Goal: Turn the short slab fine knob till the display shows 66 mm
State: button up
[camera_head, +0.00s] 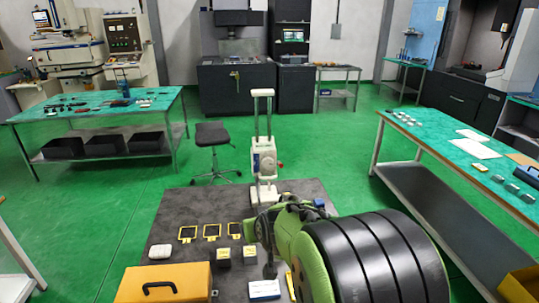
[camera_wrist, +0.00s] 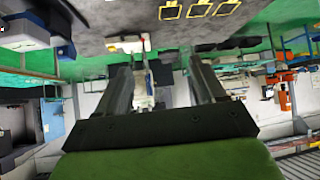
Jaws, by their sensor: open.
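A cream upright instrument (camera_head: 264,160) with two columns stands at the far edge of the dark mat in the head view. No display reading is legible, and I cannot tell which part is the short slab fine knob. The wrist view is upside down; the instrument (camera_wrist: 146,80) shows between the fingers, beyond them. My gripper (camera_wrist: 156,68) is open, with nothing held between its fingers. In the head view my arm hides part of the area before the instrument.
The dark mat (camera_head: 175,215) holds yellow frames (camera_head: 212,231), small blocks (camera_head: 223,255), a white box (camera_head: 264,290) and an orange case (camera_head: 163,283). Green-topped tables stand left (camera_head: 60,115) and right (camera_head: 445,147). A black stool (camera_head: 212,134) stands behind the mat.

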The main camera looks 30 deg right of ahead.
jog(key=w+d+t+h+p, duration=0.2)
jog(key=w+d+h+p, duration=0.3)
jog(key=d, duration=0.7)
jog(key=n+t+y+p, duration=0.3)
jog(key=n+t+p, duration=0.25)
jog(key=n, duration=0.55)
send_near(269, 164)
jog(key=shift+t, duration=0.35)
jog(key=x, duration=0.8)
jog(key=shift+w+d+f, duration=0.1)
jog(key=shift+w+f, duration=0.25)
jog(key=shift+c, duration=0.4)
jog(key=c, duration=1)
jog(key=shift+m+b, duration=0.3)
jog(key=shift+b, duration=0.25)
